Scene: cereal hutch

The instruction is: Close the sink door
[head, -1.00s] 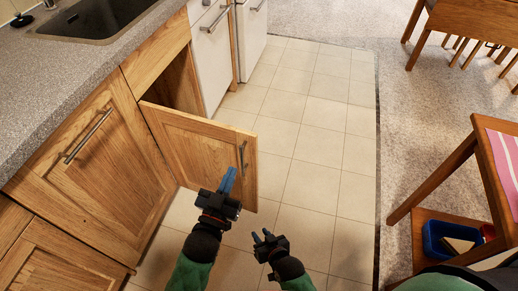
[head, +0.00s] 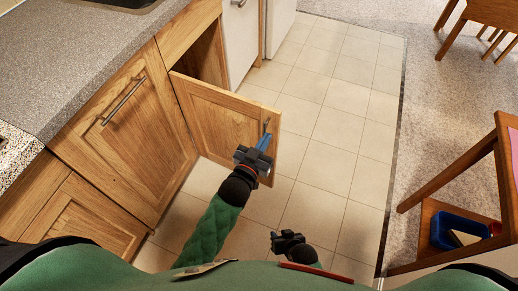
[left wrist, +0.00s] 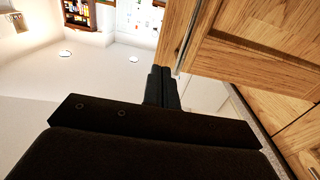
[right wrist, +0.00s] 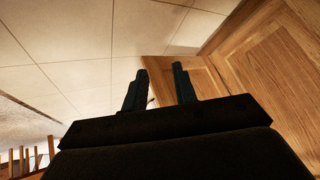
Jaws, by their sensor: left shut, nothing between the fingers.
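The sink door (head: 222,112) is a wooden panel standing open, swung out from the cabinet under the sink (head: 125,3). Its outer face and metal handle (head: 267,125) face me. My left gripper (head: 265,141) is shut and empty, with its fingertips close to the handle near the door's free edge; I cannot tell if they touch. The left wrist view shows its closed fingers (left wrist: 161,72) beside the door (left wrist: 240,55) and handle. My right gripper (head: 287,237) is low over the floor, near side of the door. Its fingers stand apart in the right wrist view (right wrist: 158,75).
The dark cabinet opening (head: 196,50) lies behind the door. A closed cabinet door (head: 125,130) is on the near left under the grey counter (head: 70,60). Tiled floor (head: 335,130) is clear to the right.

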